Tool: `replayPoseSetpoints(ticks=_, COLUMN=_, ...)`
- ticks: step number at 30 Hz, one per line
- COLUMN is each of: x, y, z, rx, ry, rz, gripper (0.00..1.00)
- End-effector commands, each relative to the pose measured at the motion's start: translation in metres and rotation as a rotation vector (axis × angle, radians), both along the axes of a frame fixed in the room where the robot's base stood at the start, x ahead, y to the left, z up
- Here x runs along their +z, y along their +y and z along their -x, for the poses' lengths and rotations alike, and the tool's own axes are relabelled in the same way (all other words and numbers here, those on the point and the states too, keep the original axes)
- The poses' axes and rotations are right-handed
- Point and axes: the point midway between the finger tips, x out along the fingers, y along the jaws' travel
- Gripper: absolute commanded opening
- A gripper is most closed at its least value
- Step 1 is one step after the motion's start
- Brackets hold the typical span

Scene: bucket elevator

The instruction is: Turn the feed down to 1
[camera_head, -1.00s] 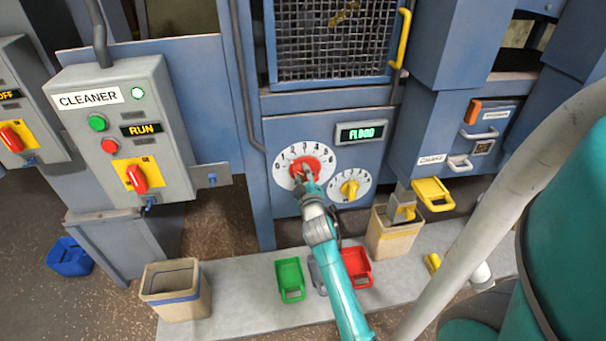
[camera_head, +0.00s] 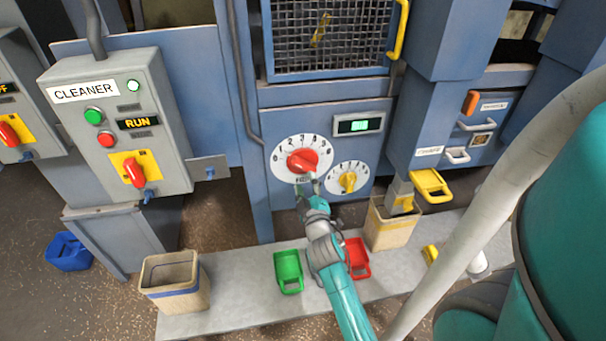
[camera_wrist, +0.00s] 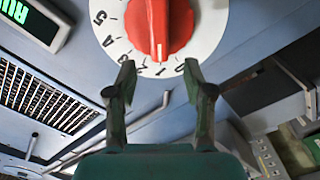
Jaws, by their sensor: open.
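The red feed knob (camera_head: 303,161) sits on a white numbered dial (camera_head: 283,171) on the blue machine front. In the wrist view the open fingertips (camera_wrist: 160,70) overlap the dial's edge. A green-lit display (camera_head: 360,125) above right seems to read RUN in the wrist view (camera_wrist: 35,15).
A smaller dial with a yellow knob (camera_head: 348,182) is close on the right. A CLEANER box (camera_head: 120,125) stands left. Below are green (camera_head: 288,271) and red (camera_head: 356,258) scoops and bins (camera_head: 175,284). A yellow handle (camera_head: 403,30) sticks out above.

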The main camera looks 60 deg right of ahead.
Motion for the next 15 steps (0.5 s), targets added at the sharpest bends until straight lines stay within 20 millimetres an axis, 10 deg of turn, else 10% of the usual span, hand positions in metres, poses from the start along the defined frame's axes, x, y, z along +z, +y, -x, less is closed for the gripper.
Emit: replayPoseSetpoints(ticks=15, x=0.000, y=0.028, z=0.024, rx=0.000, ry=0.000, rz=0.000, gripper=0.52)
